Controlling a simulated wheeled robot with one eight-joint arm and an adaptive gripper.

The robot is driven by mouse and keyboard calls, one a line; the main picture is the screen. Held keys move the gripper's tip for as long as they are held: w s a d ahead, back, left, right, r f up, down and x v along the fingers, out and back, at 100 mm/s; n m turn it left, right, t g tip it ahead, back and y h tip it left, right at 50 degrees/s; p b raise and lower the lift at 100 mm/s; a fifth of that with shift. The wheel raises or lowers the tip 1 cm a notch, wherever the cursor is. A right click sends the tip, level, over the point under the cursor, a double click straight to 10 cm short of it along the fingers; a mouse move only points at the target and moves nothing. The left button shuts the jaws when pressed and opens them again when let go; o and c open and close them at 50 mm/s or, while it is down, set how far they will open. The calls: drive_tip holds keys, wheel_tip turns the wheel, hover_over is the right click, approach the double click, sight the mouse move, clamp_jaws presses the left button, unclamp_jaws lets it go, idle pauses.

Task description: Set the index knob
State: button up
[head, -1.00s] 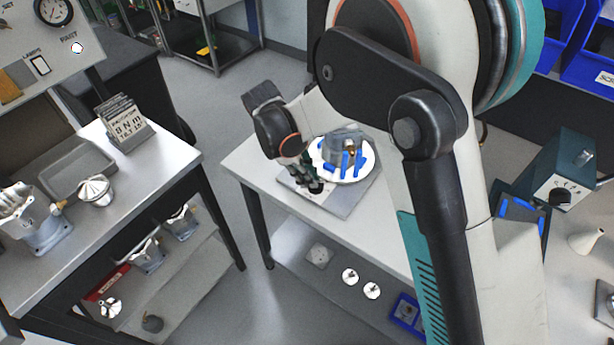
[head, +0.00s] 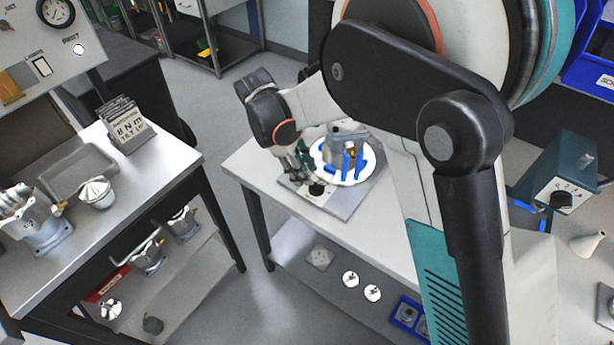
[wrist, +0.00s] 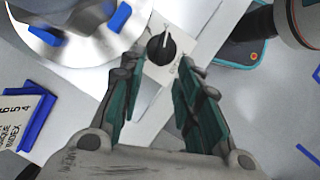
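The index knob (wrist: 161,48) is a round black knob with a white pointer line, set on a pale marked plate. In the wrist view its pointer points up and slightly right. In the head view the knob (head: 317,189) is a small dark spot on the fixture's grey base plate (head: 342,206). My gripper (wrist: 159,74) is open and empty, its two green-lined fingers apart, with the knob just beyond the tips and between them. In the head view my gripper (head: 301,164) is above the base plate, slightly left of the knob. Nothing touches the knob that I can see.
A round silver dial plate (head: 360,176) with blue blocks and a grey housing stands beside the knob. A white numbered card (wrist: 22,120) lies left in the wrist view. A teal box (head: 568,170) with its own knob stands at the right. Another bench (head: 170,165) is at left.

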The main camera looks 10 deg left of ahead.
drive_tip(key=v, duration=0.8)
drive_tip(key=shift+r, duration=0.25)
drive_tip(key=shift+a, duration=0.1)
